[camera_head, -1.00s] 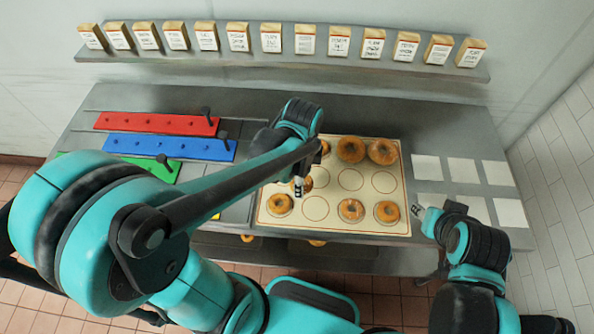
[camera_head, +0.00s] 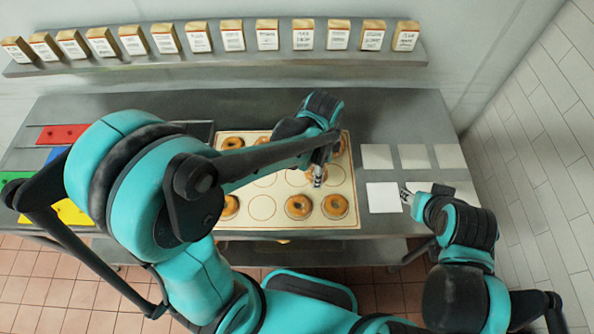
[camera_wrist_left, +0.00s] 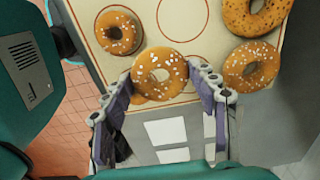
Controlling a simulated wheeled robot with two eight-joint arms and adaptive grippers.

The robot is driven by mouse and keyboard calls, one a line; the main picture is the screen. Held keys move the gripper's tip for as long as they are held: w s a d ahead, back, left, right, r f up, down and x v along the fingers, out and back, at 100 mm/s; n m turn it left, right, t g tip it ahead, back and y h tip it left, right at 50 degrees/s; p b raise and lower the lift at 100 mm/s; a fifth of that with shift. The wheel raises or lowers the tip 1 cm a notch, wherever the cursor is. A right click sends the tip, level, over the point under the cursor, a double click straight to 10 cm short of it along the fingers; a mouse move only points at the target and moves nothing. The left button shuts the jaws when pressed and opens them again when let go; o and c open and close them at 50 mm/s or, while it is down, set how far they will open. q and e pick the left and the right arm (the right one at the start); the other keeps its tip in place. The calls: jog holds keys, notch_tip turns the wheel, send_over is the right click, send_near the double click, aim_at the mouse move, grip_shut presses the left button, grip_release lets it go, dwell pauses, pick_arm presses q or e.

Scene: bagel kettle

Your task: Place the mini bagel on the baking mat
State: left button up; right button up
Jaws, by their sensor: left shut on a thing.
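My left gripper (camera_head: 318,178) is over the right half of the baking mat (camera_head: 347,218). In the left wrist view its fingers (camera_wrist_left: 163,88) are on either side of a sprinkled mini bagel (camera_wrist_left: 173,84) and shut on it. In the head view this bagel (camera_head: 310,173) is partly hidden by the gripper, and its height above the mat is hard to tell. My right gripper (camera_head: 407,194) is beside a white square at the right; its finger opening is too small to read.
Other bagels (camera_head: 298,206) lie on the mat's front row, and more are at its back, partly hidden by my arm. White squares (camera_head: 383,198) lie right of the mat. Coloured boards (camera_head: 62,134) are at the left. A shelf with several packets (camera_head: 232,40) runs along the back wall.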

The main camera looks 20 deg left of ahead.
pick_arm(q)
jog(key=b, duration=0.1)
send_over(298, 175)
notch_tip(298, 175, down, 4)
jog(key=shift+f, duration=0.15)
notch_tip(298, 175, down, 4)
jog(key=shift+f+b, duration=0.1)
jog(key=shift+b, duration=0.85)
jog(key=o, duration=0.8)
